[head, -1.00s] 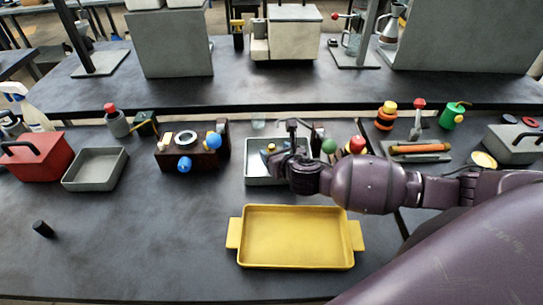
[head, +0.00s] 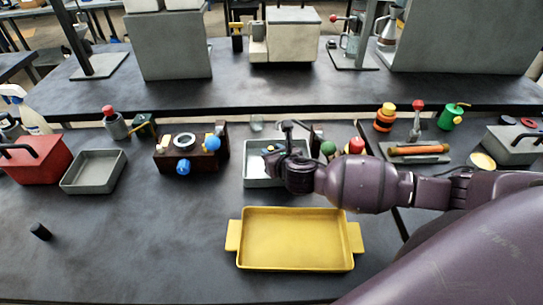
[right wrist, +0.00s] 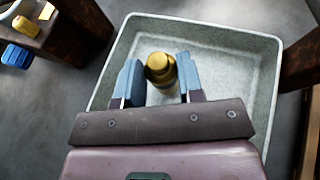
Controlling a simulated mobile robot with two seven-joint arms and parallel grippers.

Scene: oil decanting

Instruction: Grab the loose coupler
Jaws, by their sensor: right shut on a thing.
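The coupler (right wrist: 160,70) is a small brass-coloured round piece, seen in the right wrist view over the light grey tray (right wrist: 262,60). My right gripper (right wrist: 158,76) has its two blue-grey fingers on either side of it and is shut on it. In the head view my right gripper (head: 270,150) reaches into the grey tray (head: 254,182) behind the yellow tray, and its wrist hides much of that tray. I cannot tell whether the coupler still touches the tray floor. My left gripper is not in view.
A yellow tray (head: 295,240) lies in front. A dark wooden fixture (head: 205,160) with blue knobs stands left of the grey tray. Another grey tray (head: 93,172) and a red box (head: 35,163) are farther left. The front left table is mostly clear, with a small black cylinder (head: 40,231).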

